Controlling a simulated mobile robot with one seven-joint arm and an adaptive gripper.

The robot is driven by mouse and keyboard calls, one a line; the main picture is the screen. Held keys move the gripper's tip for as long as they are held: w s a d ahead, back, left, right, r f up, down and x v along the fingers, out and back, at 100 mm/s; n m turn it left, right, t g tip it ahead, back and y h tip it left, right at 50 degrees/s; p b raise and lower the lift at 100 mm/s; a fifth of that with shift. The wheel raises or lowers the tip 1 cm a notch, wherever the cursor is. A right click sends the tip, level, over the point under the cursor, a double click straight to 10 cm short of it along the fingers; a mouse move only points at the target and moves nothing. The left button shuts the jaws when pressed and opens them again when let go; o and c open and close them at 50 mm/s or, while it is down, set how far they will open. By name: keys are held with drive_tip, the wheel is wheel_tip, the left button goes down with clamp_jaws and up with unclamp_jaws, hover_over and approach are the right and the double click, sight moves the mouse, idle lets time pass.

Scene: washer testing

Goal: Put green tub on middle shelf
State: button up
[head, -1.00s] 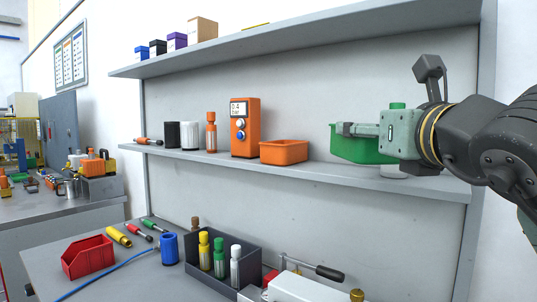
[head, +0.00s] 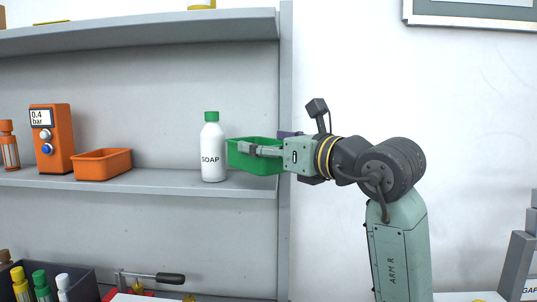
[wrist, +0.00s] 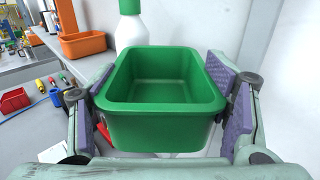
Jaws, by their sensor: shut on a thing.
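The green tub (head: 258,163) is in my gripper (head: 262,151), at the right end of the middle shelf (head: 140,184) in the head view. In the wrist view the empty green tub (wrist: 163,131) sits upright between both fingers, whose purple pads press its sides. The tub is at about the height of the middle shelf, near its right end. I cannot tell whether its base touches the shelf.
A white soap bottle with a green cap (head: 212,150) stands on the middle shelf just left of the tub. Further left are an orange tub (head: 103,165) and an orange pressure device (head: 51,139). The shelf's upright (head: 285,100) is at the right.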

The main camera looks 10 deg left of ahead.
sight(268, 162)
drive_tip(key=shift+d+f+p, duration=0.1)
drive_tip(key=shift+f+p, duration=0.5)
drive_tip(key=shift+f, duration=1.2)
drive_tip(key=shift+f, duration=0.15)
drive_tip(key=o, duration=1.2)
drive_tip(key=shift+r, duration=0.25)
drive_tip(key=b+v, duration=0.4)
drive_tip(key=v, duration=0.8)
drive_tip(key=shift+b, duration=0.35)
